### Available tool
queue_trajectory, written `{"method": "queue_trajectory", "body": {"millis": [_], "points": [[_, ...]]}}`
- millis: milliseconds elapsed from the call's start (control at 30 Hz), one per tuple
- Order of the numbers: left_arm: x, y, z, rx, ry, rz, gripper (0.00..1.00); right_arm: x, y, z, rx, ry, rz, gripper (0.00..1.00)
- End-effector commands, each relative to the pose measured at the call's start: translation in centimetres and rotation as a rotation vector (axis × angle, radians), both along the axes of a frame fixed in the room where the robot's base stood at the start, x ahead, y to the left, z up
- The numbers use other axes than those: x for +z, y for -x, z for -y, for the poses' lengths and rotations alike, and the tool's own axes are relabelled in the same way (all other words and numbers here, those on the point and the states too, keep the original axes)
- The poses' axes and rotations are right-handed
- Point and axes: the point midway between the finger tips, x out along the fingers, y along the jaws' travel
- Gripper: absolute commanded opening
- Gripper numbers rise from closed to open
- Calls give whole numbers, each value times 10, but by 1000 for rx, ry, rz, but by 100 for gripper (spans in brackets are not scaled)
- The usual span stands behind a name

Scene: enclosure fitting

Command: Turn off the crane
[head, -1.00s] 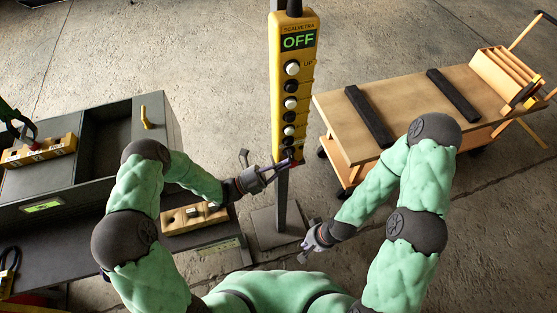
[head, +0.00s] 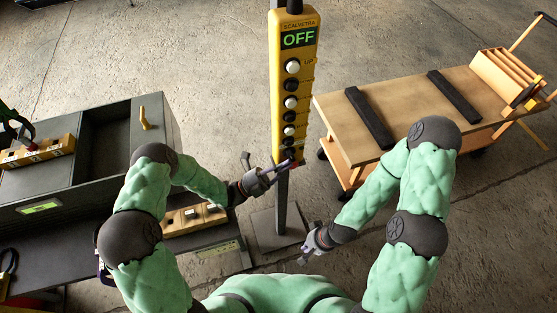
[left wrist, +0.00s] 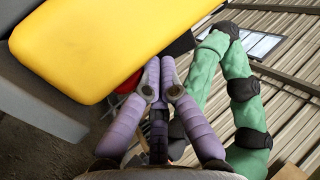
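The crane's yellow control pendant (head: 294,110) hangs upright on a grey post. Its green display reads OFF, with a column of white and black buttons below it. My left gripper (head: 290,164) is at the pendant's lower end, with its fingertips over or just in front of that end; contact cannot be told. In the left wrist view the purple fingers (left wrist: 160,68) are together and empty, beside the yellow housing (left wrist: 110,40). A red part (left wrist: 131,84) shows partly behind them. My right gripper (head: 308,250) hangs low, right of the post's foot; its finger opening is unclear.
A grey cabinet (head: 150,125) with open compartments stands at the left, with a yellow block of switches (head: 194,217) on its lower shelf. A wooden cart (head: 410,100) with two black strips stands at the right. Concrete floor lies between them.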

Motion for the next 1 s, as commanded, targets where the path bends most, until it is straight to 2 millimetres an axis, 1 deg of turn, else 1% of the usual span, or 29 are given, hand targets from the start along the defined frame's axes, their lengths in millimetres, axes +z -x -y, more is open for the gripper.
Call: {"method": "queue_trajectory", "body": {"millis": [433, 567, 667, 767, 1000], "points": [[0, 0, 0, 0, 16, 5, 0, -2, 0, 0, 0, 0, 0, 0], [-3, 1, -4, 1, 16, 5, 0, -2, 0, 0, 0, 0, 0, 0], [-8, 3, -13, 3, 17, 3, 0, -2, 0, 0, 0, 0, 0, 0], [-7, 8, -30, 5, 16, 5, 0, -2, 0, 0, 0, 0, 0, 0], [-7, 24, -78, 6, 15, 5, 0, -2, 0, 0, 0, 0, 0, 0]]}}
